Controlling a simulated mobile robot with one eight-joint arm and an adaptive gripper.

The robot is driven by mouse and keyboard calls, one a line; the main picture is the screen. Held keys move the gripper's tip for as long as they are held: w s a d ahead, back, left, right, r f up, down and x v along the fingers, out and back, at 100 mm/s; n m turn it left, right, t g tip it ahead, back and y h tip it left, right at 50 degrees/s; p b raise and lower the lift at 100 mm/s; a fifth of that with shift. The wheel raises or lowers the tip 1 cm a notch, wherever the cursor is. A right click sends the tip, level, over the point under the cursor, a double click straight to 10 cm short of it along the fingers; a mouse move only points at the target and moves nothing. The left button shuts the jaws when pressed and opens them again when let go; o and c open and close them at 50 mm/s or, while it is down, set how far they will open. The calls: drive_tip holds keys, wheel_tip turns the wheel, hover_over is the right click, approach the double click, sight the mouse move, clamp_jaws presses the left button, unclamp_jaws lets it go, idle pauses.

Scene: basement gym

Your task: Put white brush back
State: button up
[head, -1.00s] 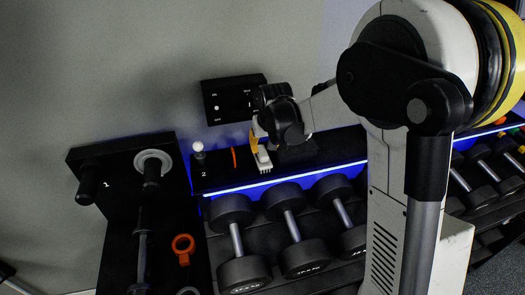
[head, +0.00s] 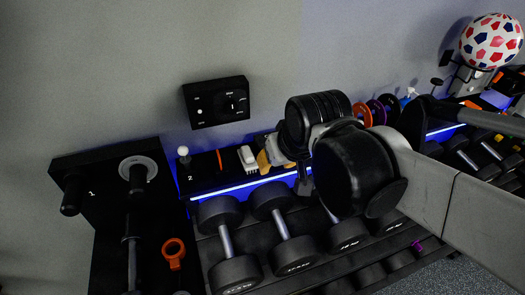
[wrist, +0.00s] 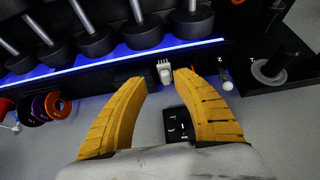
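The white brush (head: 247,157) rests on the dark shelf (head: 200,184), right of a thin orange strip. My gripper's yellow fingers (head: 270,160) show just right of the brush in the head view, partly hidden by my arm. In the wrist view the brush (wrist: 164,72) stands on the shelf near the blue light strip. My gripper (wrist: 162,78) is open there, its two yellow fingers spread wide and apart, with the brush seen in the gap beyond the tips. Nothing is held between the fingers.
A black control panel (head: 217,102) is on the wall above the shelf. A white ball-topped peg (head: 184,151) is left of the brush. Dumbbells (head: 281,238) sit in a rack below. Coloured discs (wrist: 45,107) are along the shelf.

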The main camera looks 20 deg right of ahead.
drive_tip(key=s+f, duration=0.2)
drive_tip(key=s, duration=0.4)
drive_tip(key=shift+s+t, duration=0.25)
drive_tip(key=shift+t, duration=0.15)
drive_tip(key=shift+f, duration=0.15)
wheel_tip(320, 180, down, 15)
drive_tip(key=b, duration=1.5)
drive_tip(key=shift+f, duration=0.1)
